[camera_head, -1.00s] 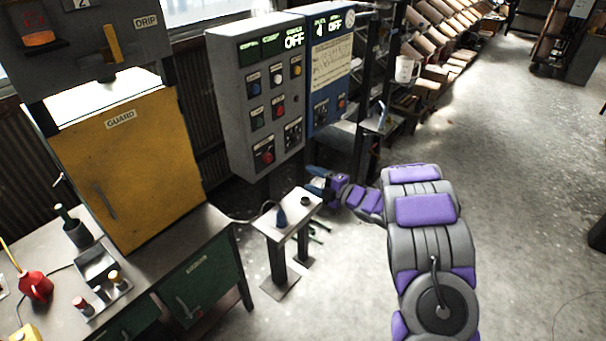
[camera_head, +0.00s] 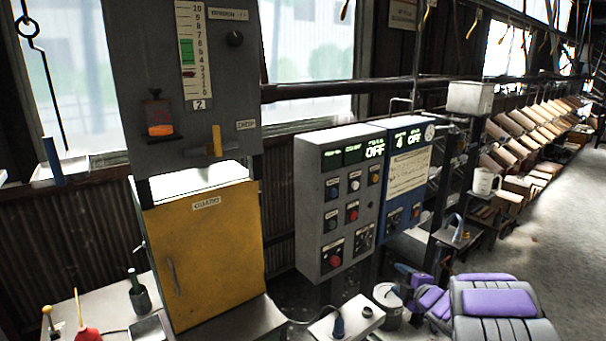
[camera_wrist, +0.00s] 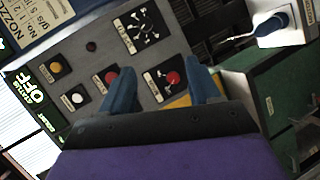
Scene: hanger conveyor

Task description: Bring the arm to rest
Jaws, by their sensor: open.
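My gripper (camera_wrist: 163,92) shows in the wrist view with its two blue fingers apart and nothing between them. Beyond the fingers is the grey control panel (camera_wrist: 95,55) with its knobs and red buttons, tilted in this view. In the head view my purple and grey arm (camera_head: 495,305) reaches in from the lower right. Its far end is near the small stand (camera_head: 350,318), below the grey control box (camera_head: 330,185). The fingertips are hard to make out there.
A blue control box (camera_head: 405,175) stands beside the grey one. A yellow guard door (camera_head: 205,250) is at the left above a workbench (camera_head: 105,310). Open floor (camera_head: 560,230) lies at the right.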

